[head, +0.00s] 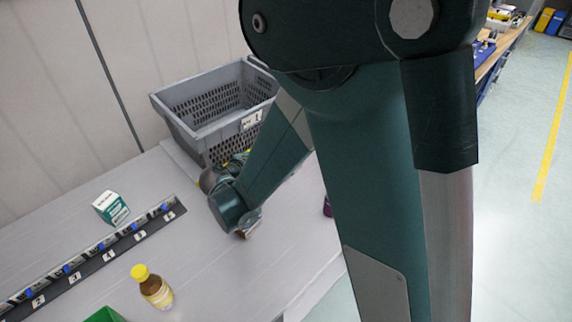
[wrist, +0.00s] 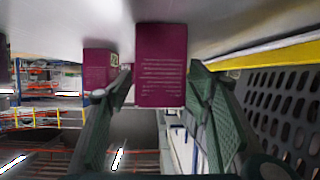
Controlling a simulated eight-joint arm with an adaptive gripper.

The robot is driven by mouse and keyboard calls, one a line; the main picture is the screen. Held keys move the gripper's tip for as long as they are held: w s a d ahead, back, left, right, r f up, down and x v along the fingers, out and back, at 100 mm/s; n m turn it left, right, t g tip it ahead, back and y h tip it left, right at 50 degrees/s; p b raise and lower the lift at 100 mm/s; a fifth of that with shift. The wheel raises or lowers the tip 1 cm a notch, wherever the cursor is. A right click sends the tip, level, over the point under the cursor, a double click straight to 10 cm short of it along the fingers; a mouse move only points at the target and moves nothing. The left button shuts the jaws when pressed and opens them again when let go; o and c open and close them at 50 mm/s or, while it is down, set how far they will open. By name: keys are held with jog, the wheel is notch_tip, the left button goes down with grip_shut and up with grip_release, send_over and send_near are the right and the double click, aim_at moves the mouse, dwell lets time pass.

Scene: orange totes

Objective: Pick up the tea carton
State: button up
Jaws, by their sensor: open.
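A purple carton (wrist: 160,65) with small pale print stands in the middle of the wrist view, between the fingertips of my gripper (wrist: 160,84). My gripper is open, with a finger on each side of the carton and no clear contact. A smaller-looking purple carton (wrist: 98,70) is to its left, partly behind the left finger. The print is too small to tell which is the tea carton. In the head view my arm hides most of this area; only a sliver of purple (head: 327,207) shows beside it.
A grey crate (head: 185,100) stands at the back of the table; its perforated wall (wrist: 285,100) is at right in the wrist view. A white-green carton (head: 111,207), a yellow-capped bottle (head: 152,288) and a numbered rail (head: 90,262) are at left in the head view.

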jog(key=c, duration=1.1)
jog(key=shift+r, duration=0.15)
jog(key=shift+r+p, duration=1.4)
jog(key=shift+r, duration=3.45)
